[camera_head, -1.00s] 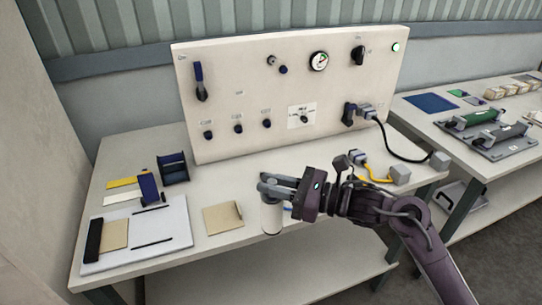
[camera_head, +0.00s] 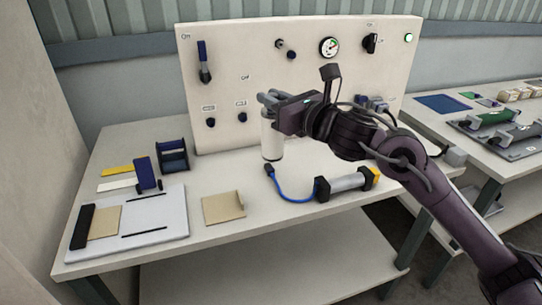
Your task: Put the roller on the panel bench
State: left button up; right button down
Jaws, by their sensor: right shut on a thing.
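My right gripper (camera_head: 272,98) is shut on a white cylinder (camera_head: 271,138), seemingly the roller, and holds it upright in front of the control panel (camera_head: 225,85). The cylinder appears to hang above the panel bench (camera_head: 262,232), clear of its top; the fingers hide its upper end. A grey cylindrical device (camera_head: 347,184) with a black end, a yellow end and a blue cable lies on the bench below. My left gripper is not in view.
A white board (camera_head: 165,222), a tan sheet (camera_head: 222,207) and a dark blue holder (camera_head: 173,156) occupy the bench's left. Bare bench lies between the sheet and the blue cable. The right bench (camera_head: 437,131) carries a green roller (camera_head: 490,118). My right arm hides part of the panel.

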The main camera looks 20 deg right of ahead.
aim_at(273, 158)
notch_tip(273, 158, down, 10)
jog(key=shift+r, duration=0.2)
notch_tip(273, 158, down, 5)
jog(key=shift+p, duration=0.3)
jog(key=shift+f, duration=0.15)
jog(key=c, duration=1.3)
grip_release()
